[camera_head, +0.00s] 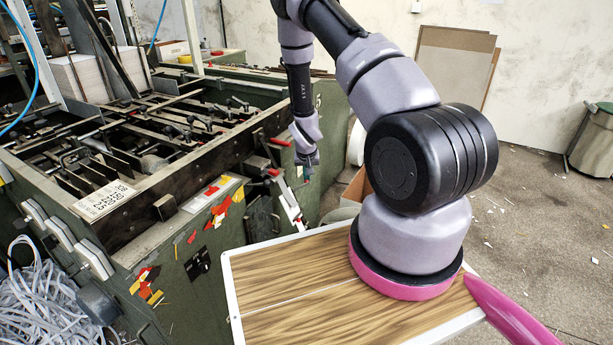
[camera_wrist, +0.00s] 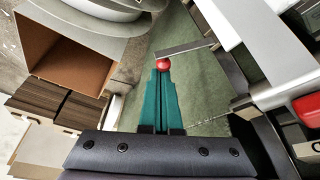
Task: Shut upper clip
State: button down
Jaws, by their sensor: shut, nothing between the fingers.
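My gripper (camera_head: 307,160) hangs beside the right end of the green machine, close to its clips. In the wrist view its teal fingers (camera_wrist: 162,76) are shut together and empty. A red ball knob (camera_wrist: 163,65) on a thin grey bar (camera_wrist: 186,48) shows right at the fingertips; I cannot tell whether they touch. A red grip (camera_wrist: 308,106) on a pale clip part shows at the right edge of that view. In the head view, an upper red clip handle (camera_head: 281,142) and a lower one (camera_head: 273,172) stick out from the machine's corner. Which clip the knob belongs to is unclear.
The green machine (camera_head: 150,262) fills the left. A wood-topped table (camera_head: 290,277) stands in front, under my arm. An open cardboard box (camera_wrist: 72,58) and stacked brown board (camera_wrist: 57,106) lie left of the fingers in the wrist view. Floor at right is mostly clear.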

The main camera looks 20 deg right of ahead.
aim_at(300, 187)
jog(key=s+a+m+h, duration=0.1)
jog(key=s, duration=0.1)
jog(key=s+a+m+h, duration=0.1)
jog(key=s+a+m, duration=0.1)
jog(key=s, duration=0.1)
jog(key=s+a+r+m+h, duration=0.1)
jog(key=s+a+m, duration=0.1)
jog(key=shift+s+h, duration=0.35)
jog(key=shift+h, duration=0.05)
dwell(0.8)
jog(key=shift+w+a, duration=0.1)
jog(key=shift+w+a+f, duration=0.15)
jog(key=shift+w+f, duration=0.1)
jog(key=shift+w, duration=0.4)
